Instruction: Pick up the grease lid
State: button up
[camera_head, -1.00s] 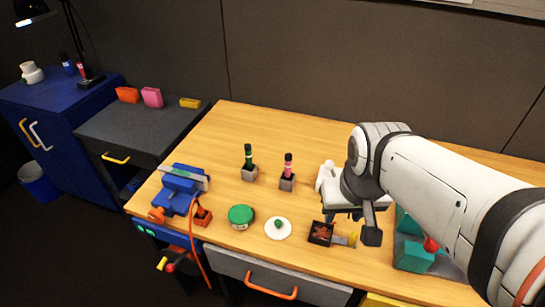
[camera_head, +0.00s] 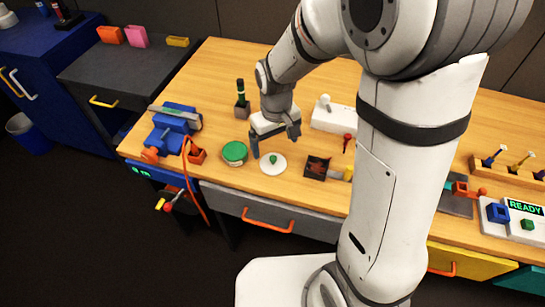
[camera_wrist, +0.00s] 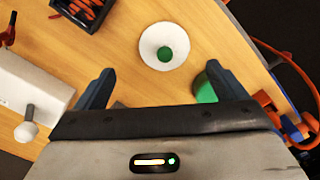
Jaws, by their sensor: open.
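A white round disc with a green knob, which looks like the grease lid (camera_head: 281,167), lies flat on the wooden table near its front edge. In the wrist view the lid (camera_wrist: 149,42) shows whole, just beyond the fingertips. A round tin with a green top (camera_head: 234,153) stands left of it; in the wrist view my finger partly hides the green tin (camera_wrist: 203,92). My gripper (camera_head: 274,143) is open and empty, above the table just behind the lid, pointing down. Its spread fingers (camera_wrist: 160,72) do not touch the lid.
A dark tray (camera_head: 316,167) stands close right of the lid. A blue vise (camera_head: 171,128) and an orange block (camera_head: 197,156) are left of the tin. A green-topped marker in a holder (camera_head: 241,102) stands behind, and a white block (camera_head: 333,116) is behind right.

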aim_at(273, 157)
jog(key=f, duration=0.6)
jog(key=shift+s+a+f, duration=0.15)
jog(key=shift+a+f, duration=0.1)
jog(key=shift+a, duration=0.05)
jog(key=c, duration=1)
